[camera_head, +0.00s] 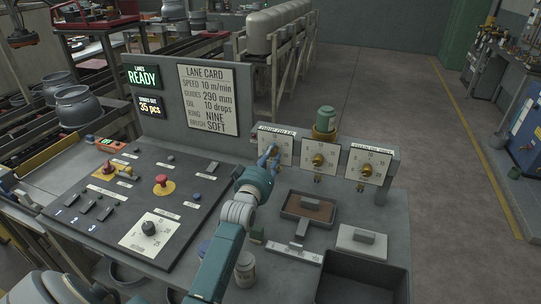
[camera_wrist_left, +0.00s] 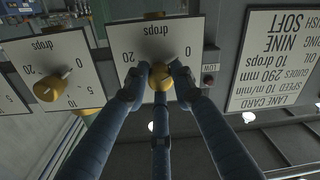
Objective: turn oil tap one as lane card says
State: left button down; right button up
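Oil tap one is the leftmost of three dial plates (camera_head: 285,147). Its plate (camera_wrist_left: 140,35) carries a drops scale with 0 and 20 legible in the left wrist view. My left gripper (camera_head: 268,156) is at this tap. In the left wrist view its blue fingers (camera_wrist_left: 161,76) close around the brass knob (camera_wrist_left: 161,84). The fingers hide much of the knob, so its pointer setting cannot be read. My right gripper is not in view.
The middle tap (camera_head: 318,160) and right tap (camera_head: 368,170) stand close on the right. A green-topped brass part (camera_head: 325,122) rises behind the middle tap. Below are a brown-filled tray (camera_head: 309,208), a grey block (camera_head: 362,240) and a dark bin (camera_head: 362,278). A control panel (camera_head: 135,195) lies left.

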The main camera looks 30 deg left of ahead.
pick_arm(q)
jog(key=shift+m, duration=0.3)
jog(key=m, duration=1.2)
jog(key=m+h+b, duration=0.1)
jog(key=m, duration=1)
jog(key=shift+m+t+b, duration=0.3)
jog(key=shift+m+t, duration=0.1)
dwell(0.3)
jog(key=c, duration=1.5)
grip_release()
